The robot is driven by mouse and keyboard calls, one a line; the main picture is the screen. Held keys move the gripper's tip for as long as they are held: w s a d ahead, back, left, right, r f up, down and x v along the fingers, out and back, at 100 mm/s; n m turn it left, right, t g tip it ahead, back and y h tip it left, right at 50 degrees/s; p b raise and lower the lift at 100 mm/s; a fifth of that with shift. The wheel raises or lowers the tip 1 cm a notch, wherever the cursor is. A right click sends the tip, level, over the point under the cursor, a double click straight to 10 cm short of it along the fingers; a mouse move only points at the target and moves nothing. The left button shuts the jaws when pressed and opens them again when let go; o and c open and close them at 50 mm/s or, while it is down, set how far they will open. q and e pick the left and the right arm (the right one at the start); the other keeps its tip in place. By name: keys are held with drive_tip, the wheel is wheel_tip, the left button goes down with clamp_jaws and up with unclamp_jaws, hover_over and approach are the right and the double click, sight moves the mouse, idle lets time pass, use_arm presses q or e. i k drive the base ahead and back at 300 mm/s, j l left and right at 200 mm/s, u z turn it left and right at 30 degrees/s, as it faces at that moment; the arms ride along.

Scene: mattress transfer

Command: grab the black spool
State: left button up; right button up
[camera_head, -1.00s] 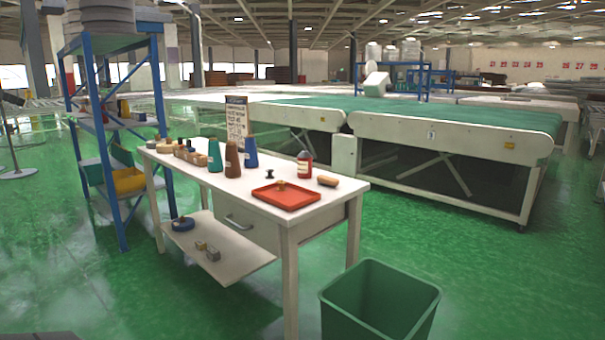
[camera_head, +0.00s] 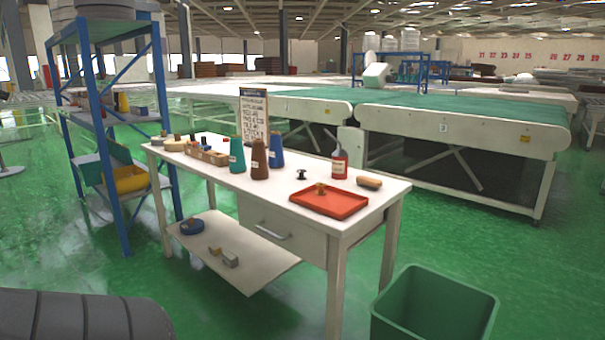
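A small black spool (camera_head: 301,175) stands on the white table (camera_head: 225,179), between the brown thread cone (camera_head: 260,160) and the red tray (camera_head: 329,200). Nothing touches it. A dark grey rounded part of my own body fills the lower left corner. Neither of my grippers is in view.
Teal (camera_head: 237,156) and blue (camera_head: 277,150) cones, a red bottle (camera_head: 339,163) and a brush (camera_head: 369,182) stand or lie on the table. A green bin (camera_head: 434,304) is at its front right. A blue shelf rack (camera_head: 103,110) stands left. Green floor lies open in front.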

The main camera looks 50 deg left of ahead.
sight(301, 172)
drive_tip(key=k+j, duration=0.1)
drive_tip(key=j, duration=0.25)
drive_tip(key=k+j, duration=0.1)
drive_tip(key=j, duration=0.3)
drive_tip(key=k+j+z, duration=0.1)
drive_tip(key=j, duration=0.25)
drive_tip(key=k+j, duration=0.1)
drive_tip(key=j, duration=0.3)
drive_tip(key=k+j, duration=0.1)
drive_tip(key=j, duration=0.25)
drive_tip(key=k+j+z, duration=0.1)
drive_tip(key=j, duration=0.25)
